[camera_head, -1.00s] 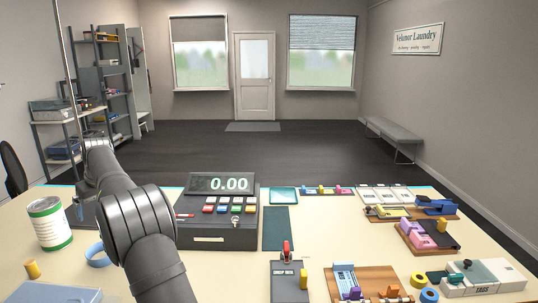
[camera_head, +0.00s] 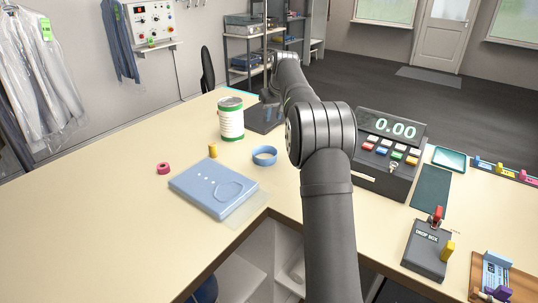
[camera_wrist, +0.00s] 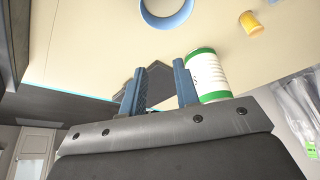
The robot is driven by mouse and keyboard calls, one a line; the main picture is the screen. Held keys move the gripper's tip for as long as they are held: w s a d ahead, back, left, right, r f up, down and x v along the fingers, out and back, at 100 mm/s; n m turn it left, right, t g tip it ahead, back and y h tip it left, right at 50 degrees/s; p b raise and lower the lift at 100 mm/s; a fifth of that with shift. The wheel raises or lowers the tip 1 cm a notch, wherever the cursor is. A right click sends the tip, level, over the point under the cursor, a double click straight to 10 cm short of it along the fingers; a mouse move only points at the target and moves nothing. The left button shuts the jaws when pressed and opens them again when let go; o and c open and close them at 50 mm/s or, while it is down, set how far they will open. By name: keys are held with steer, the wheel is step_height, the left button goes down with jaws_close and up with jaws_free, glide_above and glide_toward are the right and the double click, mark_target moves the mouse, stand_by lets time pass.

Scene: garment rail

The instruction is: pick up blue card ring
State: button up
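In the head view my gripper (camera_head: 268,97) is small and dark, farther back than the ring, beside the can and over a dark mat. My forearm hides part of the table right of the ring.
The can (camera_head: 231,120) stands close to my gripper and the ring. A yellow peg (camera_head: 213,151), a pink ring (camera_head: 163,168) and a light blue box (camera_head: 212,190) lie left of the ring. A cash register (camera_head: 385,150) stands right of my arm. The left tabletop is mostly clear.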

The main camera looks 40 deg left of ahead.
steer(key=s+m+g+h, duration=0.1)
steer(key=s+m+h, duration=0.35)
steer(key=m, duration=1.65)
steer(key=shift+y, duration=0.85)
steer(key=f, duration=1.1)
steer(key=shift+s+f, duration=0.25)
steer(key=shift+w+a+f, duration=0.15)
steer(key=shift+a+f, duration=0.05)
steer(key=shift+f, duration=1.2)
steer(key=shift+w+a+f, duration=0.15)
steer(key=shift+f, duration=1.25)
jaws_close()
